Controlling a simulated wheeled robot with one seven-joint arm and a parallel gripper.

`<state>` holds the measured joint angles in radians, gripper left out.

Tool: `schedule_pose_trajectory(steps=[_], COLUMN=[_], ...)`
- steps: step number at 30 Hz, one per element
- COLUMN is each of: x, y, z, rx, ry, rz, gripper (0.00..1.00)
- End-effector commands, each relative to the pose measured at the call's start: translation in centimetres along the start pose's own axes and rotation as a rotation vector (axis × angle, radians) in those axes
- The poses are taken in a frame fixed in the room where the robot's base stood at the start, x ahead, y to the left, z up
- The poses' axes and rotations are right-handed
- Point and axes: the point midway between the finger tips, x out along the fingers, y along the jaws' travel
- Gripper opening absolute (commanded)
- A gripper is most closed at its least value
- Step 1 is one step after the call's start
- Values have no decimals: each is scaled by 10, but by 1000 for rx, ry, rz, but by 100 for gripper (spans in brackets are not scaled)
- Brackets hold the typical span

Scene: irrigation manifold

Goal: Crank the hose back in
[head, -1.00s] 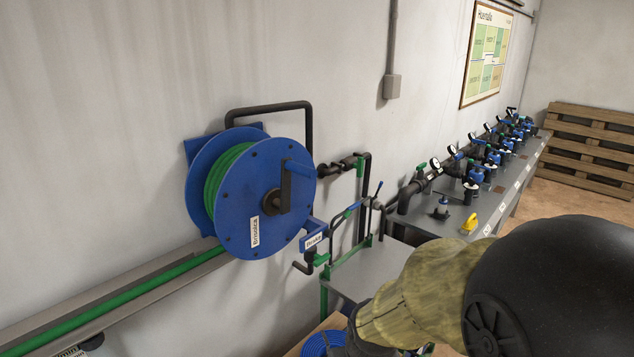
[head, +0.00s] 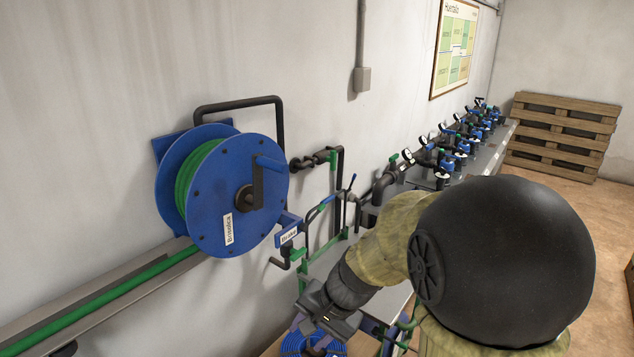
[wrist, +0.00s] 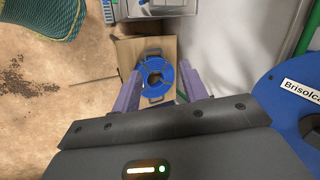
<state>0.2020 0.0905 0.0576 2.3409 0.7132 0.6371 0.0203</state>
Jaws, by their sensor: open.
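The blue hose reel (head: 235,195) is mounted on the wall, with green hose (head: 193,180) wound inside it. Its crank (head: 262,180) is a dark arm with a blue handle on the reel's front face. Green hose also runs left from the reel along a grey trough. A brake lever (head: 290,235) with a label sits just right of the reel. My gripper (head: 312,330) is open and empty, below and right of the reel, apart from the crank. In the wrist view its two purple fingers (wrist: 160,92) point down, and the reel's edge (wrist: 300,100) shows at right.
A coil of blue hose (wrist: 155,78) lies on a cardboard box (wrist: 122,52) below my gripper. The manifold bench (head: 490,150) with gauges and valves runs along the wall to the right. Black pipes (head: 340,180) stand beside the reel. A pallet (head: 565,135) leans at the back.

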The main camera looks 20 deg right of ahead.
Motion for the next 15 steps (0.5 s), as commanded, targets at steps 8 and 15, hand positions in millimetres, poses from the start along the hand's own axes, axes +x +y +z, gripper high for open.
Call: schedule_pose_trajectory(steps=[8, 15], x=[-42, -119], y=[-86, -147], z=[-53, -122], rx=[421, 669], ry=[-101, -179], rz=[-424, -870], gripper=[44, 44])
